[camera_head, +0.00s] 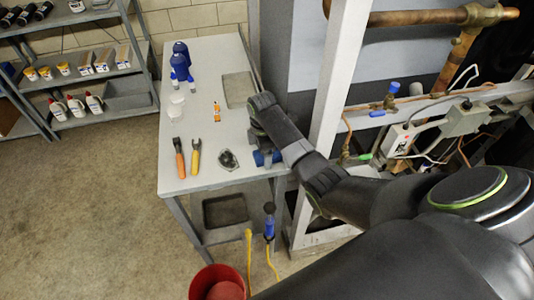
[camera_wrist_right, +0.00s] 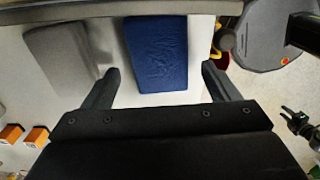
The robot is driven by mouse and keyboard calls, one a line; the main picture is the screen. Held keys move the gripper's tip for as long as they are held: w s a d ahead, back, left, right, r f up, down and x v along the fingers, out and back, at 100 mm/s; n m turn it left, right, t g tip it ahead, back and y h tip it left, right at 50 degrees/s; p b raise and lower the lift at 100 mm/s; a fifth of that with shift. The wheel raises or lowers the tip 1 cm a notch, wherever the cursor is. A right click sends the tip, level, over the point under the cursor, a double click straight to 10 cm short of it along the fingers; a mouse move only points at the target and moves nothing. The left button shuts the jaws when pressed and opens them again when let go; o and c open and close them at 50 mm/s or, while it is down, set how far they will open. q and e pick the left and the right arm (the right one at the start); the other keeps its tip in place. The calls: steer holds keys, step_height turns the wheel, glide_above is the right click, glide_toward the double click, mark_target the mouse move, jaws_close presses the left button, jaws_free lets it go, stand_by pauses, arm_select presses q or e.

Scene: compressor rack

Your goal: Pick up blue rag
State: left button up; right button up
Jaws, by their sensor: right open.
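The blue rag (camera_wrist_right: 157,45) lies flat and folded on the light table. In the right wrist view it is ahead of my right gripper (camera_wrist_right: 160,68), between the lines of its two spread fingers. The fingers are open and nothing is held; whether they touch the rag cannot be told. In the head view the rag (camera_head: 268,158) shows partly at the table's right edge, below my right gripper (camera_head: 262,147), with my arm covering some of it. My left gripper is not in view.
A grey folded cloth (camera_wrist_right: 62,55) lies left of the rag. A red bucket (camera_head: 217,283) stands below.

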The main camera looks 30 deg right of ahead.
steer(key=shift+f, duration=0.4)
steer(key=shift+c, duration=0.3)
steer(key=c, duration=1)
steer(key=shift+r, duration=0.1)
step_height(320, 180, up, 10)
steer(key=shift+b, duration=0.85)
